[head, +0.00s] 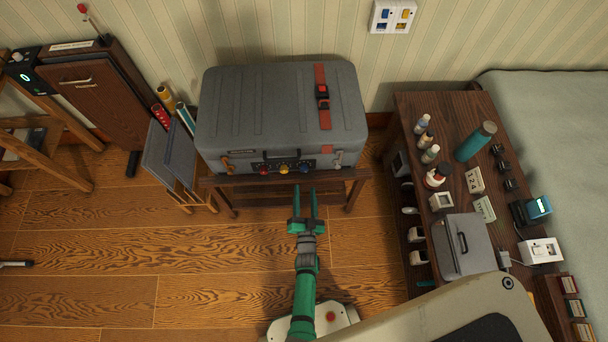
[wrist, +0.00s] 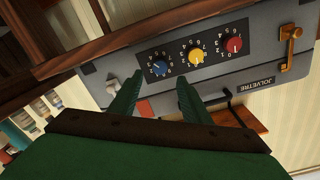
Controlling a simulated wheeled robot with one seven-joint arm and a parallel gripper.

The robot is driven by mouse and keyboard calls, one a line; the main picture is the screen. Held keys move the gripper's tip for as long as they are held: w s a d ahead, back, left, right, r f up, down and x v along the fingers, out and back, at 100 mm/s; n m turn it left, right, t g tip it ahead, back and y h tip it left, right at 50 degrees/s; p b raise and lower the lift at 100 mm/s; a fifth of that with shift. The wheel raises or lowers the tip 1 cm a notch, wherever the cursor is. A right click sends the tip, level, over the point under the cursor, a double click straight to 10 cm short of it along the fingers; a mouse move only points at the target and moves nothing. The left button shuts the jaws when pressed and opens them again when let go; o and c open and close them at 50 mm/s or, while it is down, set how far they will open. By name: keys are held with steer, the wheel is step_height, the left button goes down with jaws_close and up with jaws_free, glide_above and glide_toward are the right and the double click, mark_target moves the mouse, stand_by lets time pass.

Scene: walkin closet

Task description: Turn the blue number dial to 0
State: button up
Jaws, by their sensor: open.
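The blue number dial (head: 303,168) is the rightmost of three dials on the front of a grey suitcase (head: 235,110). In the wrist view, which is upside down, the blue dial (wrist: 160,68) is on the left with white digits around it. I cannot tell which digit it points to. A yellow dial (wrist: 196,56) and a red dial (wrist: 234,44) sit beside it. My green gripper (head: 305,190) is open and empty, in front of the blue dial and apart from it. In the wrist view the blue dial shows just beyond and between my fingertips (wrist: 159,86).
The suitcase stands on a low wooden stand (head: 353,175). A dark wooden table (head: 408,110) with bottles and small devices is at the right.

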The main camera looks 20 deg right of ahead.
mark_target(304, 171)
steer(key=x, duration=0.8)
steer(key=shift+c, duration=0.3)
steer(key=c, duration=1)
